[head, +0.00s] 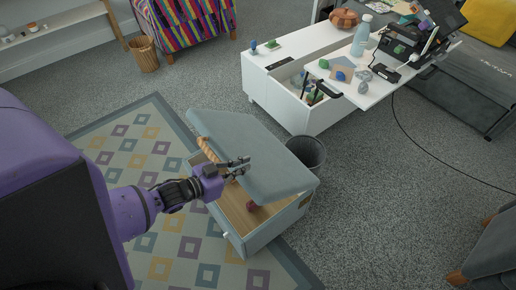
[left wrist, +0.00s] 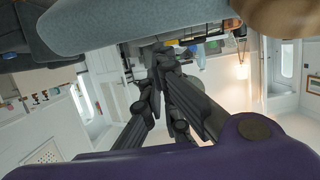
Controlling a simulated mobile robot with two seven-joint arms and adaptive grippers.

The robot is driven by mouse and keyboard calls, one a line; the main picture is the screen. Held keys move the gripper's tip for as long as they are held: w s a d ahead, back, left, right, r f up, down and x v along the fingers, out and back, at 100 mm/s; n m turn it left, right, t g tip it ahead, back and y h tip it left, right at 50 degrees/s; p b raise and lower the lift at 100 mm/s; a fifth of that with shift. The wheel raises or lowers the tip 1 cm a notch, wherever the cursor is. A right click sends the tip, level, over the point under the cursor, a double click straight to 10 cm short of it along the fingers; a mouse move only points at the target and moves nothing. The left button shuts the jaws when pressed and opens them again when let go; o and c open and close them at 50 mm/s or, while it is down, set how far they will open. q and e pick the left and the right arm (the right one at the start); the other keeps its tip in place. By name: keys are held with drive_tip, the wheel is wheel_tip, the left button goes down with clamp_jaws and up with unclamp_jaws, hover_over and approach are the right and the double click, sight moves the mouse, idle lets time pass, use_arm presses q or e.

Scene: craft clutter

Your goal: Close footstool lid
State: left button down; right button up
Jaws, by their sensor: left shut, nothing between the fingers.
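The footstool (head: 258,238) is a grey-blue box with a wooden-looking inside, standing partly on the patterned rug. Its padded lid (head: 255,150) is raised and tilted, so the box is partly open. A small dark red thing (head: 252,206) shows inside it. A tan rope-like piece (head: 208,150) is at the lid's left edge. My left gripper (head: 244,166) is shut and empty at the lid's left side, over the opening; I cannot tell whether it touches the lid. In the left wrist view the gripper (left wrist: 160,60) has its fingers together, and the lid's underside or edge (left wrist: 130,28) is close above.
A dark wastebasket (head: 307,152) stands right behind the footstool. A white storage table (head: 315,75) with its top slid open stands farther back. The patterned rug (head: 150,235) lies at left.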

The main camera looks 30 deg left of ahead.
use_arm(q)
drive_tip(key=s+a+f+t+h+b, duration=0.15)
drive_tip(key=s+f+b, duration=0.25)
drive_tip(key=f+b, duration=0.5)
drive_tip(key=s+a+f+t+b, duration=0.2)
drive_tip(key=s+f+b, duration=0.3)
drive_tip(key=f+b, duration=0.35)
drive_tip(key=s+a+f+t+h+b, duration=0.15)
drive_tip(key=s+f+b, duration=0.25)
drive_tip(key=f+b, duration=0.5)
wheel_tip(320, 180, up, 6)
drive_tip(key=p, duration=0.4)
drive_tip(key=f+b+v, duration=0.1)
drive_tip(key=v, duration=0.9)
drive_tip(key=shift+w+f, duration=0.15)
drive_tip(key=shift+f, duration=0.2)
use_arm(e)
drive_tip(key=s+f, duration=0.2)
drive_tip(key=f, duration=0.9)
drive_tip(key=s+f+g, duration=0.1)
drive_tip(key=s+f, duration=0.1)
drive_tip(key=f, duration=1)
drive_tip(key=shift+s+a+g, duration=0.15)
drive_tip(key=shift+a+g, duration=0.15)
drive_tip(key=shift+a, duration=0.15)
